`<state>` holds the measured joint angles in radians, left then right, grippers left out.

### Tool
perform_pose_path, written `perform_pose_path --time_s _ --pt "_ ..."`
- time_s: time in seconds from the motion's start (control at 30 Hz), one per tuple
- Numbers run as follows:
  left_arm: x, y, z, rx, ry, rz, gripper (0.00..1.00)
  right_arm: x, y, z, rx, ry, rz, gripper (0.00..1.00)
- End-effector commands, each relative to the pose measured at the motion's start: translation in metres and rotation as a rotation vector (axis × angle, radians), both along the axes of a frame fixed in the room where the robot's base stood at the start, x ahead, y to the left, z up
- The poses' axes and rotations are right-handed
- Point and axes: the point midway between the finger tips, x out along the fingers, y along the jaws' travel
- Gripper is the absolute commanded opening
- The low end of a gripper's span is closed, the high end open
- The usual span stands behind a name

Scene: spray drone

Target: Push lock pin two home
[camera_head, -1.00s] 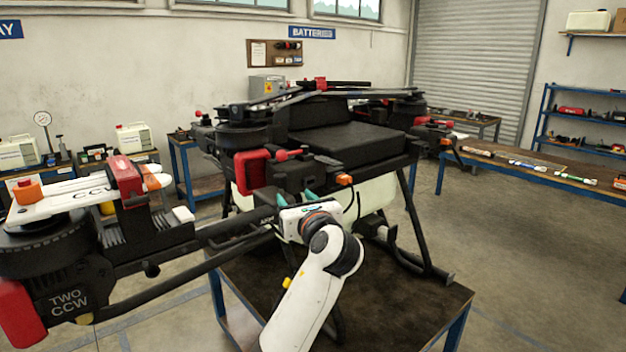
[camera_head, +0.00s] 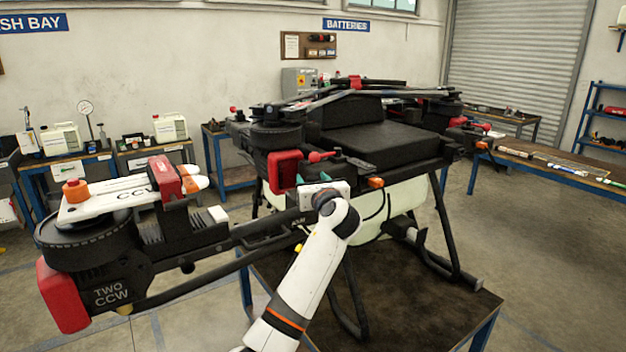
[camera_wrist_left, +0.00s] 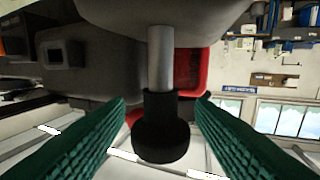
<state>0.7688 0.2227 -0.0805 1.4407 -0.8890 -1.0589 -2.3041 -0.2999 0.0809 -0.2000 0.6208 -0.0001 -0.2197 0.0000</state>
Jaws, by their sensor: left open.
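In the left wrist view, a pin with a bare silver shaft (camera_wrist_left: 160,58) and a black knob (camera_wrist_left: 161,128) sticks out from a grey housing (camera_wrist_left: 90,65). My left gripper (camera_wrist_left: 160,104) is open, with one green ridged finger on each side of the knob and gaps between. In the head view my left gripper (camera_head: 318,175) is at the drone's near arm joint, where the pin is hidden. The drone (camera_head: 365,143) stands on a dark-topped table (camera_head: 405,290). Its arm marked TWO CCW (camera_head: 112,293) reaches left. My right gripper is not in view.
A red-knobbed lever (camera_head: 320,157) and a red block (camera_head: 284,170) sit close to my left gripper. Landing legs (camera_head: 445,225) stand on the right of the table. A long bench (camera_head: 560,172) is at the right. The floor at the right is clear.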

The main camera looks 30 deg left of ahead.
Motion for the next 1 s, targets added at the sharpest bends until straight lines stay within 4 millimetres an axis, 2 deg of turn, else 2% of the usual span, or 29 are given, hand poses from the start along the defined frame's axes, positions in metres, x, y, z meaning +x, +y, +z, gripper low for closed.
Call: perform_pose_path --time_s 0.17,0.47,0.63,0.83,1.0 --pt "0.0 0.0 0.0 0.0 0.0 0.0 0.49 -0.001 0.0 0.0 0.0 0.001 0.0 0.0" --pt "0.0 0.0 0.0 -0.001 0.001 0.0 0.0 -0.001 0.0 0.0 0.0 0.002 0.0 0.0" --pt "0.0 0.0 -0.002 0.0 0.001 0.0 0.0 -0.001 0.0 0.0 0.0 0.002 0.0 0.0" --pt "0.0 0.0 -0.026 0.002 0.005 0.001 0.0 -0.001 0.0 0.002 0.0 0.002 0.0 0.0" --pt "0.0 0.0 -0.031 -0.002 0.003 0.001 0.0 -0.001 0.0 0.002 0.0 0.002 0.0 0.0"
